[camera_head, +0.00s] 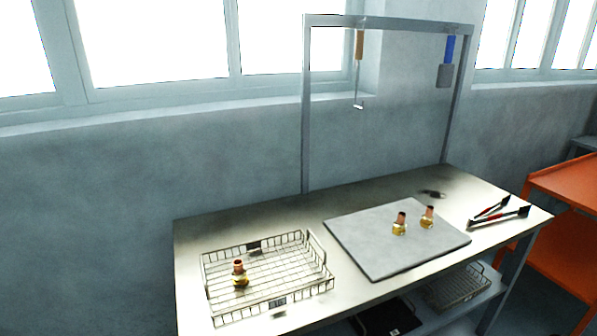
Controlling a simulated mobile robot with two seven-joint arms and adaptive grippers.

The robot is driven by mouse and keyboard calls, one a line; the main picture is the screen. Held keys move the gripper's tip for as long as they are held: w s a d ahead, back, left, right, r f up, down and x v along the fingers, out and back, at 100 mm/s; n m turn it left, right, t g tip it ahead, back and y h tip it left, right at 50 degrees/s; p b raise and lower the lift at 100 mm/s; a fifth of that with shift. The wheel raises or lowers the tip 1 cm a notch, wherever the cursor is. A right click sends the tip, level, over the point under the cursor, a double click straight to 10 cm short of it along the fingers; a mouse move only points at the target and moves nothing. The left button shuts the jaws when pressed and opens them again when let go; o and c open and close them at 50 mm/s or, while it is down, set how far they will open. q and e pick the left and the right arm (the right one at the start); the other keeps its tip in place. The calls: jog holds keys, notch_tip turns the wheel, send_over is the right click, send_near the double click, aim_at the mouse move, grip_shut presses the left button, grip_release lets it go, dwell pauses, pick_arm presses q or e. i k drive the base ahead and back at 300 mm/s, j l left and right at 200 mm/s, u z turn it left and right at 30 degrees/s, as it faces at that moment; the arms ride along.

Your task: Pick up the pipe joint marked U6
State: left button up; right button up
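Three pipe joints with copper tops and brass bases are in view in the head view. One pipe joint (239,274) stands in the wire basket (318,247) at the left of the table. A second pipe joint (400,224) and a third pipe joint (428,217) stand close together on the grey mat (375,262). I cannot read any marking on them, so I cannot tell which is U6. Neither of my grippers shows in this view.
The metal table (200,225) has a frame (306,120) with two hanging tools at its back. Red-handled tongs (497,218) lie at its right end. An orange cart (565,185) stands to the right. A lower shelf holds another wire basket (458,288).

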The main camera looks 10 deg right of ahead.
aim_at(398, 229)
jog(key=i+l+u, duration=0.2)
jog(key=l, duration=1.4)
jog(key=l+u, duration=0.15)
jog(key=l, duration=1.5)
